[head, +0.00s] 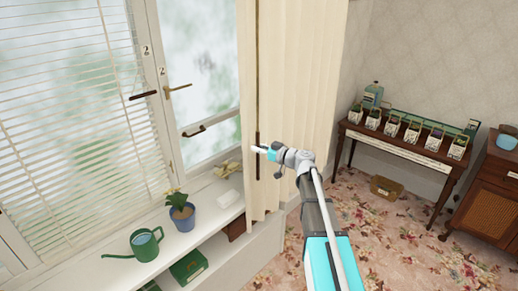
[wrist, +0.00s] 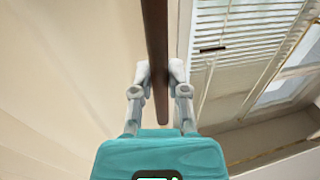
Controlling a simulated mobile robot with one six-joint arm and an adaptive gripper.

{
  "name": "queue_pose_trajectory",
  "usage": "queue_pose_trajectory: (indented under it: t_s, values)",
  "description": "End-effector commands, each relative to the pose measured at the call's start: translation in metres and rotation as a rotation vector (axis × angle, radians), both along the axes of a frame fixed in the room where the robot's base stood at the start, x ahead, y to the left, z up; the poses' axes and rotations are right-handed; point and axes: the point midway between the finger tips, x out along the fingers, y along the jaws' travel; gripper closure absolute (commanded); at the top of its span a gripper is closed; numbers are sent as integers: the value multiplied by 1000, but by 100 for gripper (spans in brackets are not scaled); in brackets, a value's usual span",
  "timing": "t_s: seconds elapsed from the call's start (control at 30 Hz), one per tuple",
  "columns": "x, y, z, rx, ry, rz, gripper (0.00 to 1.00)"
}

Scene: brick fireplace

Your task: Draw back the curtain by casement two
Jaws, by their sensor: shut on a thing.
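A cream curtain (head: 300,85) hangs at the right side of the window, covering the window's right edge. A dark brown draw rod (head: 257,165) hangs along the curtain's left part. My gripper (head: 258,149) is shut on this rod near its lower end. In the wrist view the rod (wrist: 156,40) runs down between the fingertips of my gripper (wrist: 160,75), its lower end just below them. Casement two (head: 205,75), with a "2" tag and a brass handle (head: 178,89), stands left of the curtain, its glass largely uncovered.
The sill (head: 205,205) holds a potted plant (head: 181,212) and a green watering can (head: 145,244). White blinds (head: 70,120) cover the left window. A table (head: 400,143) with several small boxes and a wooden cabinet (head: 490,185) stand right. The flowered carpet between is mostly clear.

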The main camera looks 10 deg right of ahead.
Motion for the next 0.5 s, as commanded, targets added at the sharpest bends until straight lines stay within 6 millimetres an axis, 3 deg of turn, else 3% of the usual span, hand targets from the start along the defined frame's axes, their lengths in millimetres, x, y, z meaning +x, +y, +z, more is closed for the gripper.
queue_pose_trajectory:
  t_s: [0.27, 0.5]
  values:
    - [42, -49, 2, 5, -2, -6, 100]
    - [91, -114, 2, 6, -2, -7, 100]
